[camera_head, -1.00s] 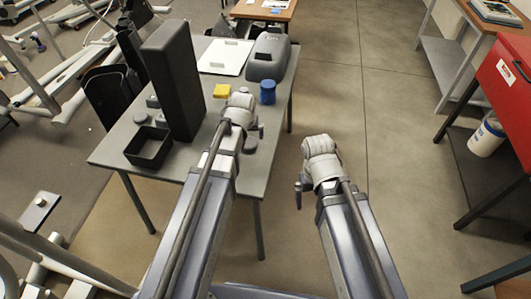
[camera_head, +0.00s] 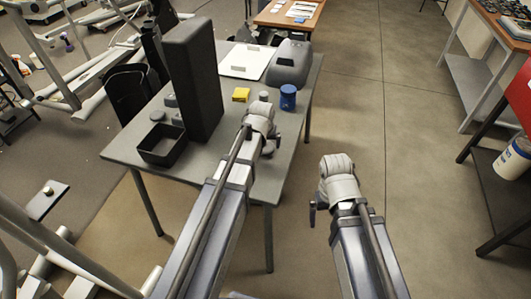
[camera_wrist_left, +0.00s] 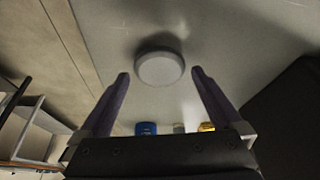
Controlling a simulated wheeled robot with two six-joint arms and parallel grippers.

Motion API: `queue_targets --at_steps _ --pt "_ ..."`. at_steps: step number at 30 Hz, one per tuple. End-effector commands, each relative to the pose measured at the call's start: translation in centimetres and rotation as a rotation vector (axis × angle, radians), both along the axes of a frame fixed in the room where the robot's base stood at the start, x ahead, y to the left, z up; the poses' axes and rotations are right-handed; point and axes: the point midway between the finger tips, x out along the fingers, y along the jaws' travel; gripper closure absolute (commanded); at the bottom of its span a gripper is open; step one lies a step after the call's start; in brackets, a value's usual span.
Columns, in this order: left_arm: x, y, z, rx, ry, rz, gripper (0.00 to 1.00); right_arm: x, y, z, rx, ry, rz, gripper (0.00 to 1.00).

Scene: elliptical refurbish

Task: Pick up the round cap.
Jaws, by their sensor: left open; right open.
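The round cap (camera_wrist_left: 160,67), a pale grey disc, lies on the grey table (camera_wrist_left: 225,30) in the left wrist view. My left gripper (camera_wrist_left: 160,73) is open, with its two fingers at either side of the cap in that picture and a gap to each. Whether the fingers are at the cap's height I cannot tell. In the head view my left gripper (camera_head: 270,140) is over the table's front right part, its wrist mostly hiding the fingers. My right gripper (camera_head: 313,208) is open and empty, beyond the table's right edge, over the floor.
A tall dark block (camera_head: 192,85) and a black open bin (camera_head: 162,147) stand left of my left arm.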

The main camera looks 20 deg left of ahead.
Motion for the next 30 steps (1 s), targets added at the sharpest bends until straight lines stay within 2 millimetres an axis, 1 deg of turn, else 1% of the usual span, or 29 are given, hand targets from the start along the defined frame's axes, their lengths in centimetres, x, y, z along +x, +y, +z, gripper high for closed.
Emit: queue_targets --at_steps 1,3,11,12,30 --pt "0.38 0.03 -1.29 0.000 0.000 0.000 0.00 0.01 0.00 -1.30 0.000 0.000 0.000 0.00" --pt "0.62 0.07 -1.79 0.000 0.000 0.000 0.00 0.00 0.00 -1.79 0.000 0.000 0.000 0.00" --pt "0.68 0.10 -1.71 0.000 0.000 0.000 0.00 0.00 0.00 -1.70 0.000 0.000 0.000 0.00" --pt "0.68 0.09 -1.70 0.000 0.000 0.000 0.01 0.00 0.00 -1.70 0.000 0.000 0.000 0.00" --pt "0.67 0.09 -1.70 0.000 0.000 0.000 0.69 0.00 0.00 -1.71 0.000 0.000 0.000 0.00"
